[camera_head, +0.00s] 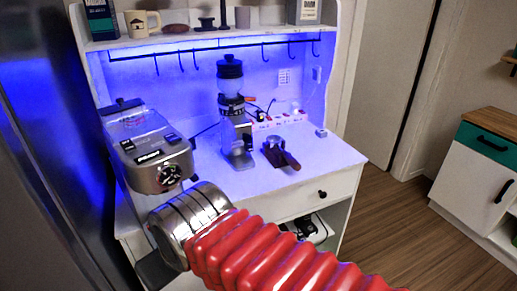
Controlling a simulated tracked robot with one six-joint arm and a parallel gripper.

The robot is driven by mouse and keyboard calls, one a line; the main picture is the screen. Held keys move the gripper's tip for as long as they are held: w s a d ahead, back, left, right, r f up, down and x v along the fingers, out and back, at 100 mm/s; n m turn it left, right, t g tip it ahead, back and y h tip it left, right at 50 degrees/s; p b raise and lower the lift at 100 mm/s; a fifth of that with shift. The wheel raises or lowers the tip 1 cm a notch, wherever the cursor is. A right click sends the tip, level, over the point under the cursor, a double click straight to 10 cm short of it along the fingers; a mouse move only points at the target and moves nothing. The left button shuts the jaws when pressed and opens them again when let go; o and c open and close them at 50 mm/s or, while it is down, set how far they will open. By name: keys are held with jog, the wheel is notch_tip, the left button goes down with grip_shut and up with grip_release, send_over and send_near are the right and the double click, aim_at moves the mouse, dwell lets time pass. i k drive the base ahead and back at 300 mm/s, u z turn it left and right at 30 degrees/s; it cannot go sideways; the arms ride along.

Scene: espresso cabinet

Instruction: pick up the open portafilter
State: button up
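The portafilter (274,143) rests on the white cabinet top, right of the grinder, seemingly on a dark brown stand. Its silver head faces the back, and a dark handle (291,160) points to the front right. It is too small to tell whether its basket is open. My arm crosses the front of the view, with red bellows and a silver cylindrical section. This section overlaps the lower part of the espresso machine in the picture. No gripper fingers can be made out, and nothing of mine appears to touch the portafilter.
A silver espresso machine (148,148) stands at the cabinet's left. A grinder (231,90) with a dark hopper stands behind and left of the portafilter. Hooks hang from a rail under the shelf (210,42). A power strip (283,120) lies at the back. The right cabinet top is mostly clear.

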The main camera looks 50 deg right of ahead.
aim_at(284, 153)
jog(key=u, duration=1.35)
jog(key=k, duration=1.05)
jog(key=z, duration=1.35)
jog(key=i, duration=0.15)
jog(key=z, duration=0.2)
